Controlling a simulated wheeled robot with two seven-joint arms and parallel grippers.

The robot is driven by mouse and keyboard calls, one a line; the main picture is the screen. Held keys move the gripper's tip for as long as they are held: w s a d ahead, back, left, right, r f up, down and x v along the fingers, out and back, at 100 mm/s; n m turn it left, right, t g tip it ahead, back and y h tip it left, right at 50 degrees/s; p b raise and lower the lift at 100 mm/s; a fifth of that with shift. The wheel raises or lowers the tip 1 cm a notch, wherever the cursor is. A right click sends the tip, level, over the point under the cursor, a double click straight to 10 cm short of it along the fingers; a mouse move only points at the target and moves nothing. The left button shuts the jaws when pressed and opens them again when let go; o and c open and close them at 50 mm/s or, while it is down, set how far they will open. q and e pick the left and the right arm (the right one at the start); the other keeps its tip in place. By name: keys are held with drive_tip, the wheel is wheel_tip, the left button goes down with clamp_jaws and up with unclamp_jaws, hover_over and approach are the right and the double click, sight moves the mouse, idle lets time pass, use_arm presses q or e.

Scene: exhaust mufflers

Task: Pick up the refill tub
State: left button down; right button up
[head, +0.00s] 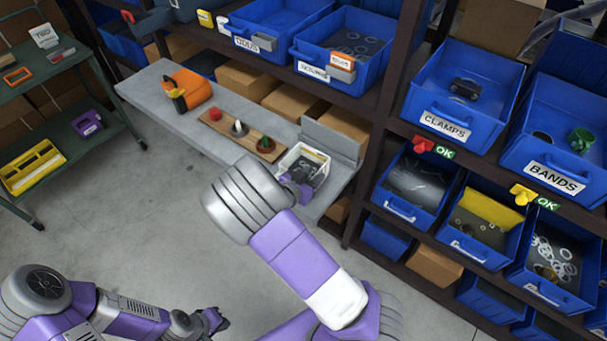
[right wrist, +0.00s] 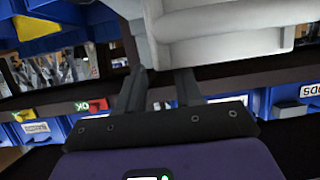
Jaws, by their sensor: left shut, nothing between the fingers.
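The refill tub (head: 318,154) is a small white open container with dark and light contents. It stands at the right end of the grey bench. My right gripper (head: 300,190) is at the tub's near side in the head view, partly hidden by my own arm. In the right wrist view, the fingers of my right gripper (right wrist: 160,72) are spread apart, with their tips at the edge of a large pale body, apparently the tub (right wrist: 220,30). Whether they touch it is unclear. My left gripper (head: 216,320) is shut and empty, low over the floor.
A wooden board (head: 225,128) with several small items and an orange container (head: 187,90) stand on the grey bench (head: 150,88). Blue bins (head: 460,85) fill the dark rack behind and right. A green cart (head: 85,75) stands left. The floor between is clear.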

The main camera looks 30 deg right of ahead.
sight(318, 172)
drive_tip(key=b+x, duration=0.1)
drive_tip(key=x, duration=0.3)
drive_tip(key=shift+d+f, duration=0.1)
clamp_jaws()
idle(1.3)
